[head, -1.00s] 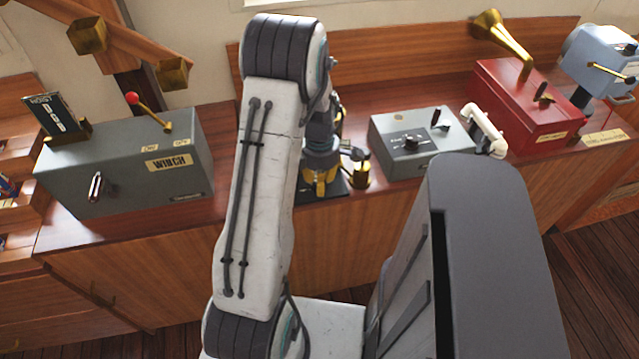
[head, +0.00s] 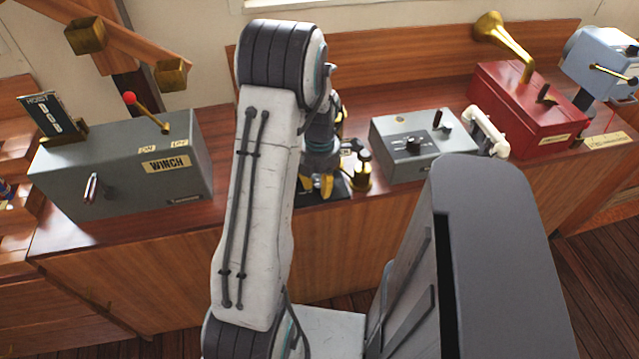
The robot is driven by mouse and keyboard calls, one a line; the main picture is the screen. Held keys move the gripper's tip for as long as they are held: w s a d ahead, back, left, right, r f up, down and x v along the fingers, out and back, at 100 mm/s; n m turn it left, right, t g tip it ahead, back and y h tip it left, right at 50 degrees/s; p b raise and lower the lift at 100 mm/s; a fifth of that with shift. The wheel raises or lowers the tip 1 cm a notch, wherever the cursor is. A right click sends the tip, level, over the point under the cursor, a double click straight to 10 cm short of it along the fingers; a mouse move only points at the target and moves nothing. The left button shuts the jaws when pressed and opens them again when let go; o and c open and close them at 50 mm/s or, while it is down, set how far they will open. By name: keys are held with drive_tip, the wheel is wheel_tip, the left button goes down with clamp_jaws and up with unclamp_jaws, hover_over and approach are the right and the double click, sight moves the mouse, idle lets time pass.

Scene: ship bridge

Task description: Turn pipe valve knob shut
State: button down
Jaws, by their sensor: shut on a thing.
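The brass pipe valve (head: 360,172) stands on a dark base plate (head: 337,190) on the wooden counter, just right of my arm. Only its right part shows; the knob is hidden behind my gripper and arm. My gripper (head: 322,187), with yellow fingers, points down over the plate at the valve's left side. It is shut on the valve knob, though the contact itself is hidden.
A grey winch box (head: 125,170) with a red-tipped lever stands left on the counter (head: 240,205). Right are a grey control box (head: 412,145), a white handle (head: 487,132), a red box (head: 520,110) with brass horn and a blue-grey device (head: 600,62).

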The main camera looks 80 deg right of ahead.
sight(320, 184)
drive_tip(key=shift+f, duration=0.1)
drive_tip(key=c, duration=0.9)
unclamp_jaws()
drive_tip(key=shift+o, duration=0.2)
drive_tip(key=shift+r, duration=0.2)
wheel_tip(320, 184, up, 12)
drive_tip(key=shift+f, duration=0.1)
idle(0.3)
